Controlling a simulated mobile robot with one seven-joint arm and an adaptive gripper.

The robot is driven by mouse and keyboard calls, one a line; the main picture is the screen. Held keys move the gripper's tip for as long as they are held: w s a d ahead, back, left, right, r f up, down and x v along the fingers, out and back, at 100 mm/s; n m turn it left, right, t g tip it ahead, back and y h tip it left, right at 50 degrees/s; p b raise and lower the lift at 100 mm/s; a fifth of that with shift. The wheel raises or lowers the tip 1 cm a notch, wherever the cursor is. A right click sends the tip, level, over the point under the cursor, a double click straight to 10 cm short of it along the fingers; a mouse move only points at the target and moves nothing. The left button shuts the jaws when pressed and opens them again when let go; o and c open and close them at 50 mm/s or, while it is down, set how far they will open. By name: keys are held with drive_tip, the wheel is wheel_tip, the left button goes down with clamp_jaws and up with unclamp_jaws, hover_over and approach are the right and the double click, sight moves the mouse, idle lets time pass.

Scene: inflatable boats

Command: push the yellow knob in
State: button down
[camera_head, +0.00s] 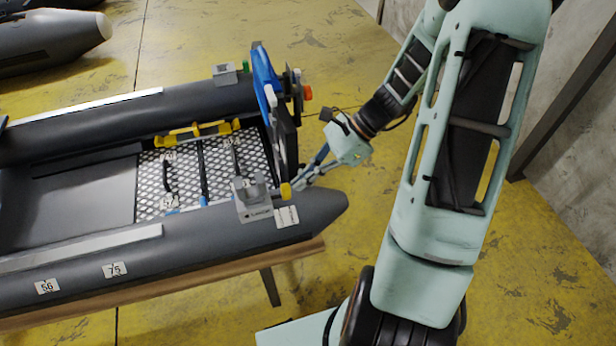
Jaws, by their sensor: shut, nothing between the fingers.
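The yellow knob (286,191) is a small rounded piece at the boat's near back corner, beside a grey bracket box (252,200). My gripper (297,185) is shut and empty. It reaches in from the right, with its fingertips very close to the knob's right side. I cannot tell whether they touch it. The knob's depth in its seat is too small to judge. The blue transom board (265,80) stands upright across the boat's back end, behind the knob.
The grey inflatable boat (70,262) rests on a wooden stand (200,294). A red knob (307,92) and a green knob (245,66) are farther back. A yellow bar (197,131) lies above the metal grid floor. Yellow floor (350,50) is clear behind my arm; a wall stands right.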

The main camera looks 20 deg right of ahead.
drive_tip(key=shift+a, duration=1.3)
drive_tip(key=shift+d, duration=0.15)
